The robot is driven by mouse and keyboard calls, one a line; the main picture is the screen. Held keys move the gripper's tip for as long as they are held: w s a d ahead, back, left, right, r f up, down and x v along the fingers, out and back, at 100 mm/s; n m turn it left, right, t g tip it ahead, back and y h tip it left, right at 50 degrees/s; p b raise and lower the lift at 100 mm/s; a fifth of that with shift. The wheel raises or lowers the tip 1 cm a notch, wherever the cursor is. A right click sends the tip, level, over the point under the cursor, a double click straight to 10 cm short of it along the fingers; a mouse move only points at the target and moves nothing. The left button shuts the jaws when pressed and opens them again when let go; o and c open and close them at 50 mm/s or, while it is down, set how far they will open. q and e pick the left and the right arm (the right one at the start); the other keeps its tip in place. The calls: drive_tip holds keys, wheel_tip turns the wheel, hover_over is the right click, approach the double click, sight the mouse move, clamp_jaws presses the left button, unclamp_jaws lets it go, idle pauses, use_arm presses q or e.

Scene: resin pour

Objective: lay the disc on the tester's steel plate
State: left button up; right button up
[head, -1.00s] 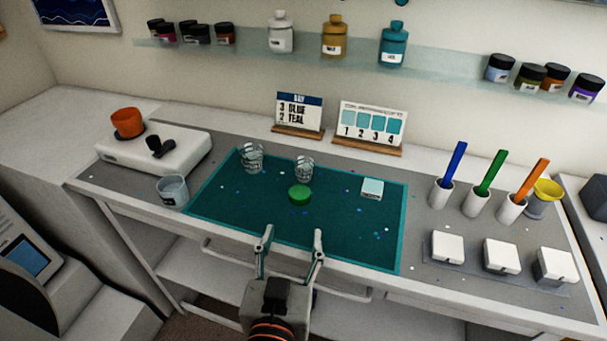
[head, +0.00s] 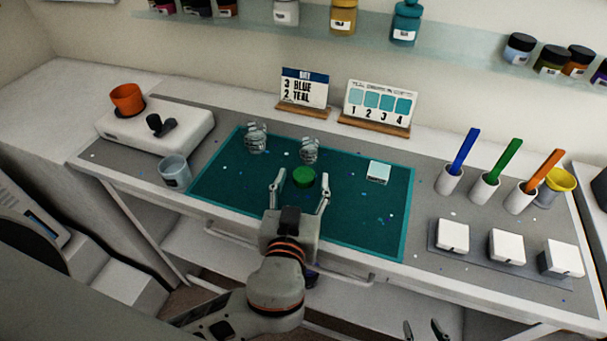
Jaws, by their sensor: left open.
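The green disc (head: 304,175) lies on the teal mat (head: 225,190), near its middle. My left gripper (head: 303,182) is open, with one finger to the left of the disc and one to the right. The fingers look apart from the disc, and nothing is held. My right gripper (head: 424,330) shows only as two dark, separated fingertips at the bottom edge, with nothing between them. A grey-white machine with a small screen (head: 38,224) stands at the lower left, partly cut off. I cannot make out a steel plate or tell which device is the tester.
Two clear cups (head: 256,138) (head: 309,150) stand behind the disc, and a small pale block (head: 378,172) lies to its right. A clear cup (head: 174,170) and a white device (head: 155,130) are at left. Stirrers in holders (head: 484,188) and white blocks (head: 506,246) are at right.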

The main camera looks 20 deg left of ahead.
use_arm(q)
drive_tip(key=shift+w+a+f, duration=0.1)
drive_tip(key=shift+w, duration=0.3)
drive_tip(key=c, duration=1.3)
drive_tip(key=shift+o, duration=0.2)
